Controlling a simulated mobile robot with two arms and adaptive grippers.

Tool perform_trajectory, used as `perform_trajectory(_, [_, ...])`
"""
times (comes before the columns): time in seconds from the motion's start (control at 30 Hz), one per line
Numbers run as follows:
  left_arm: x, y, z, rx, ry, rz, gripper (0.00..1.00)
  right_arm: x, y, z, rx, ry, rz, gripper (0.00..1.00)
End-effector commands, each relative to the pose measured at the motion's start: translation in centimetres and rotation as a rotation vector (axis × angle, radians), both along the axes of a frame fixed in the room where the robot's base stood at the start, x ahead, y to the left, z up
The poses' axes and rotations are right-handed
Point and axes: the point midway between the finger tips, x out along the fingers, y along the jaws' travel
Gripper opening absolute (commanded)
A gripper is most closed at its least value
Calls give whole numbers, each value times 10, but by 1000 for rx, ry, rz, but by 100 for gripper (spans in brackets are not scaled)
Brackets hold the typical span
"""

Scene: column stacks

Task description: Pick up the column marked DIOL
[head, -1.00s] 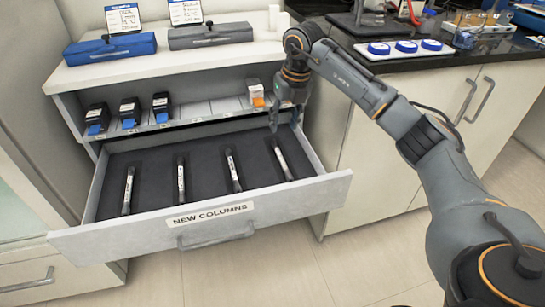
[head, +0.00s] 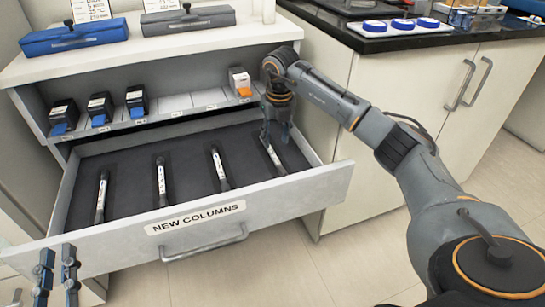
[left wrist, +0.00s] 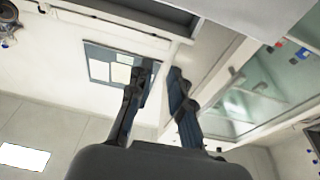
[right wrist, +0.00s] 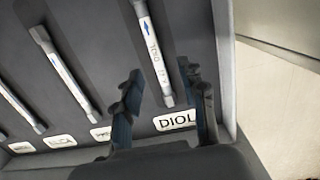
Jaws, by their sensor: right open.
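The DIOL column is a slim white tube with dark ends, rightmost of the columns in the open drawer; it shows in the head view (head: 273,157) and right wrist view (right wrist: 154,50). The white DIOL label (right wrist: 175,121) lies at its near end. My right gripper (head: 277,128) is over this column, partly hiding its far end. In the right wrist view my right gripper (right wrist: 164,75) is open, its fingers on either side of the column. Contact cannot be told. My left gripper (head: 57,258) is open and empty at lower left, also in the left wrist view (left wrist: 161,69).
Other columns (head: 161,180) lie apart on the dark drawer floor. The drawer front (head: 110,250) reads NEW COLUMNS. Above are a shelf with dark boxes (head: 101,106) and an orange-white box (head: 240,80). The drawer's right wall (head: 305,147) is close to my right gripper.

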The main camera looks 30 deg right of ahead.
Motion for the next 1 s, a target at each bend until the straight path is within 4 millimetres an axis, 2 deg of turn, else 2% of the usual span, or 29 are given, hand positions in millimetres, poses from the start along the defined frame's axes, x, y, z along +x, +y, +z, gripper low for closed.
perform_trajectory(0.17, [-2, -1, 10, -16, -61, -4, 20, 2, 1, -8, 1, 0, 0, 41])
perform_trajectory(0.6, [-41, 0, 75, -135, -478, -27, 20, 10, 3, -48, 1, 1, 0, 41])
perform_trajectory(0.73, [-47, 0, 83, -150, -528, -30, 20, 11, 3, -53, 1, 0, 0, 41])
perform_trajectory(0.97, [-49, 1, 84, -152, -537, -31, 20, 11, 3, -53, 1, 0, 0, 41])
perform_trajectory(1.0, [-49, 1, 84, -152, -537, -31, 20, 11, 3, -53, 1, 0, 0, 37])
